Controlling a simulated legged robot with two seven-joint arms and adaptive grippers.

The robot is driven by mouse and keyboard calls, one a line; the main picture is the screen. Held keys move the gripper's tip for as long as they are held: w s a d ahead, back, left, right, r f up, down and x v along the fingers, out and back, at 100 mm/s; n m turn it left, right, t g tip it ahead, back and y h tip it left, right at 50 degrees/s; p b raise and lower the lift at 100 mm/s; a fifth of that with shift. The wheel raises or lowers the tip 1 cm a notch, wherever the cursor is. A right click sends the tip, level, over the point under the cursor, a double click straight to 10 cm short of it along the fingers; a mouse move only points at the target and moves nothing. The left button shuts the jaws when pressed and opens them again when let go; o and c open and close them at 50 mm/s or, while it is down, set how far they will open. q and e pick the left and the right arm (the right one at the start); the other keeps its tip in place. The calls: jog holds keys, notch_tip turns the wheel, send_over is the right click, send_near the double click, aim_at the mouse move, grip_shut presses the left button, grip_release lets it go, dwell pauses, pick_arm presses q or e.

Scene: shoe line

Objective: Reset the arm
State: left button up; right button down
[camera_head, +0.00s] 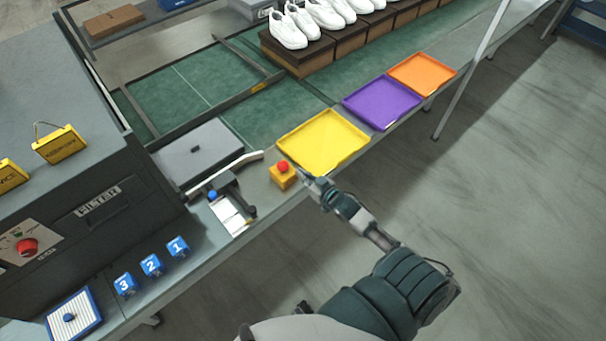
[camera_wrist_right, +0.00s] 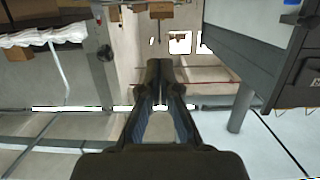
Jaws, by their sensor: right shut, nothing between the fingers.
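My right gripper (camera_head: 309,179) reaches up from the lower right in the head view. Its tip is beside the red button on a small yellow box (camera_head: 283,176), just to the right of it. Whether they touch is hard to tell. In the right wrist view the fingers (camera_wrist_right: 159,75) are shut with nothing between them. That view looks out over the floor and walls, with the table at the upper right. My left gripper does not show in either view.
Yellow (camera_head: 322,141), purple (camera_head: 381,102) and orange (camera_head: 422,73) trays line the table edge. White shoes (camera_head: 289,29) stand on brown boxes behind. A black machine (camera_head: 95,205), numbered blue cubes (camera_head: 151,265) and a grey case (camera_head: 198,152) are at left. Open floor lies right.

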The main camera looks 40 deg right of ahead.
jog(key=shift+s+d, duration=0.15)
jog(key=shift+s, duration=0.05)
jog(key=shift+a+r, duration=0.1)
jog(key=shift+a, duration=0.25)
